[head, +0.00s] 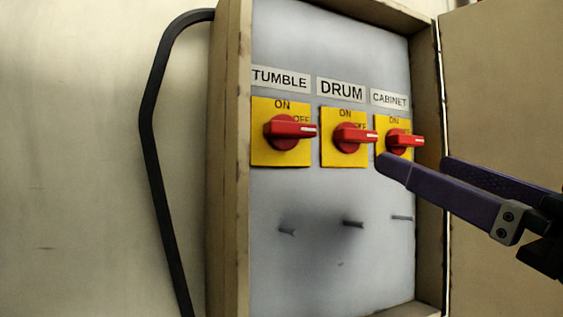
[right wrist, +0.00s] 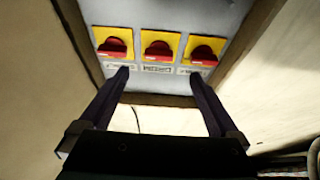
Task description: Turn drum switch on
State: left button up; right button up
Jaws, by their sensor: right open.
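The drum switch (head: 350,138) is a red rotary knob on a yellow plate under the "DRUM" label (head: 341,90). Its handle points right, towards the "OFF" side, with "ON" marked at the top. It is the middle knob in the right wrist view (right wrist: 158,50), where the labels lie below the knobs. My right gripper (head: 417,163) is open and empty, with purple fingers, right of and slightly below the drum switch in the head view. In the right wrist view its fingers (right wrist: 160,74) spread to either side of the drum plate, with no visible grip. My left gripper is not in view.
The tumble switch (head: 287,132) is left of the drum switch and the cabinet switch (head: 401,141) is right, close to my fingers. The box has raised beige side walls (head: 231,150) and an open door (head: 505,90) on the right. A black cable (head: 150,130) runs outside left.

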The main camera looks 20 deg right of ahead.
aim_at(363, 138)
jog(key=p+x, duration=0.1)
jog(key=x, duration=0.2)
jog(key=p+x, duration=0.1)
jog(key=x, duration=0.2)
jog(key=p+x, duration=0.1)
jog(key=x, duration=0.1)
jog(key=shift+w+r, duration=0.25)
jog(key=shift+r, duration=0.25)
jog(key=shift+w, duration=0.65)
jog(key=shift+c, duration=0.4)
jog(key=c, duration=1.3)
